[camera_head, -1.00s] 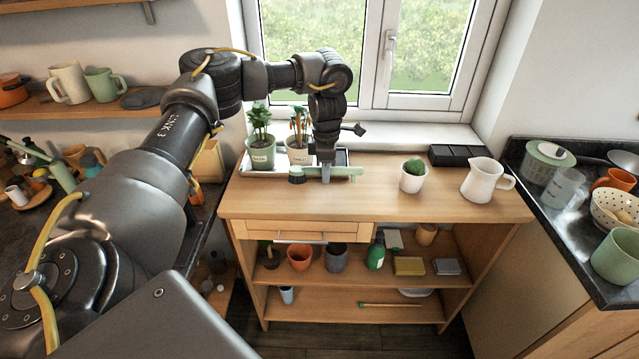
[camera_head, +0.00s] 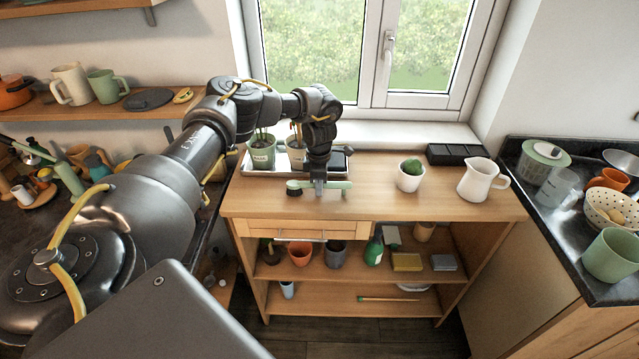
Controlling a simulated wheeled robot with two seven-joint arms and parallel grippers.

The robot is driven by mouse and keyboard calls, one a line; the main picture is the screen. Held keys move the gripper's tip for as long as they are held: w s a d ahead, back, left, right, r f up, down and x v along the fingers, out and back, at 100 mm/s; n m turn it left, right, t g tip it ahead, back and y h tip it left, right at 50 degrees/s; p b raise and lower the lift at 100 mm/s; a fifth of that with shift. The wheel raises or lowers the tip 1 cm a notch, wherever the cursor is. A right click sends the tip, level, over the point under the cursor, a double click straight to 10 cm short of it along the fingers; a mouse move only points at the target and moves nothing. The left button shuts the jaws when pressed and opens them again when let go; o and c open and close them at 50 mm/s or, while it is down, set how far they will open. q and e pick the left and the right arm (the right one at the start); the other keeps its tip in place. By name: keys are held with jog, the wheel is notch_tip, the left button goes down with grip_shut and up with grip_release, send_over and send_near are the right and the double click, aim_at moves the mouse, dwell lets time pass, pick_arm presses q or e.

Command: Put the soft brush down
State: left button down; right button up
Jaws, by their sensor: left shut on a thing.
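The soft brush (camera_head: 335,185) has a pale green handle and a dark bristle head at its left end. My left gripper (camera_head: 319,188) is shut on the brush's handle, over the left front part of the wooden worktop (camera_head: 400,205). The brush lies roughly level, sideways across the view. It is at or just above the worktop; I cannot tell whether it touches. My right gripper is not in view.
A tray (camera_head: 262,170) with potted plants (camera_head: 262,152) stands behind the brush, partly hidden by my arm. A cactus in a white pot (camera_head: 410,180), a white jug (camera_head: 480,180) and a black seed tray (camera_head: 459,154) stand to the right. The worktop between brush and cactus is clear.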

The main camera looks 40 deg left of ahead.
pick_arm(q)
jog(key=shift+f, duration=0.1)
jog(key=c, duration=1.3)
grip_release()
jog(key=shift+r, duration=0.25)
jog(key=shift+w+r+b, duration=0.1)
jog(key=shift+r+b, duration=0.2)
jog(key=shift+r, duration=0.05)
notch_tip(320, 180, up, 10)
jog(key=shift+f+b, duration=0.1)
jog(key=shift+b, duration=0.9)
jog(key=shift+r, duration=0.65)
